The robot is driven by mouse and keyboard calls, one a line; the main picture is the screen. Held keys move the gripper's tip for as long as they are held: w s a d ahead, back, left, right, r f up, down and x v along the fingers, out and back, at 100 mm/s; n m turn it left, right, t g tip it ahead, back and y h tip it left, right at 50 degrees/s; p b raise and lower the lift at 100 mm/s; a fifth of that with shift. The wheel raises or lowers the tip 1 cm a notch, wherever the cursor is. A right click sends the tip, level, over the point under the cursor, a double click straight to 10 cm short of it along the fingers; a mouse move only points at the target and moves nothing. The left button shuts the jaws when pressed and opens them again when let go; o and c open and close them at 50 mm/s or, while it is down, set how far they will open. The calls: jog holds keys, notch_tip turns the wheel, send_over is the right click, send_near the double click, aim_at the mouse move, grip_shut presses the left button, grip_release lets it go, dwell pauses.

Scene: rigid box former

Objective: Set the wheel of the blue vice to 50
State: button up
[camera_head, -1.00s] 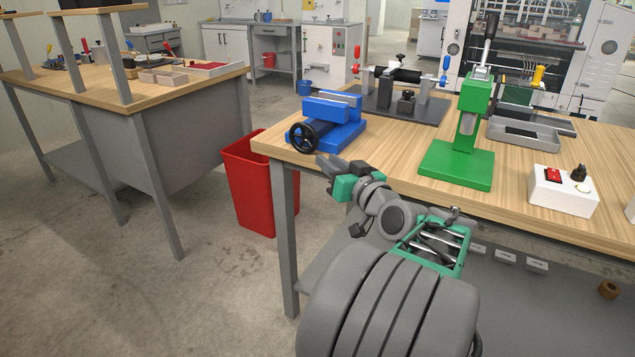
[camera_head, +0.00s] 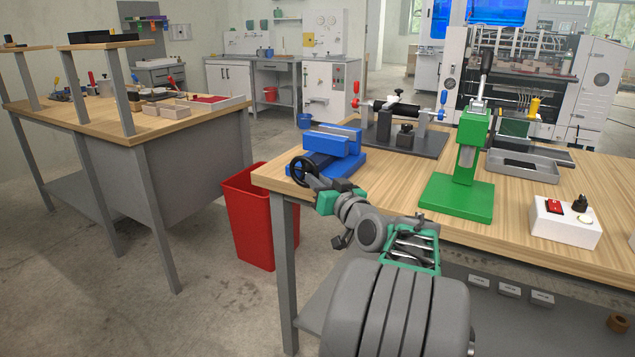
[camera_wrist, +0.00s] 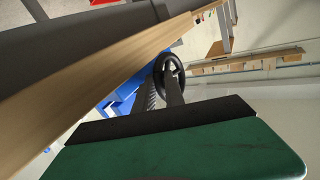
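The blue vice (camera_head: 332,147) stands at the left end of the wooden workbench. Its black handwheel (camera_head: 302,171) faces the front left, over the bench edge. My gripper (camera_head: 308,180) is at the lower right of the wheel, its fingertips overlapping the rim in the head view. In the wrist view the wheel (camera_wrist: 175,71) shows just beyond the fingertips (camera_wrist: 165,78), and part of the blue vice (camera_wrist: 125,95) shows at the left. Whether the fingers touch the rim or close on it cannot be made out. No scale reading on the wheel is legible.
A green press (camera_head: 461,185) and a white switch box (camera_head: 565,220) stand to the right on the bench (camera_head: 400,178). A dark fixture (camera_head: 415,143) is behind. A red bin (camera_head: 262,220) stands on the floor left of the bench.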

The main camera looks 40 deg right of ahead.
aim_at(309, 161)
grip_shut()
jog(key=shift+r, duration=0.1)
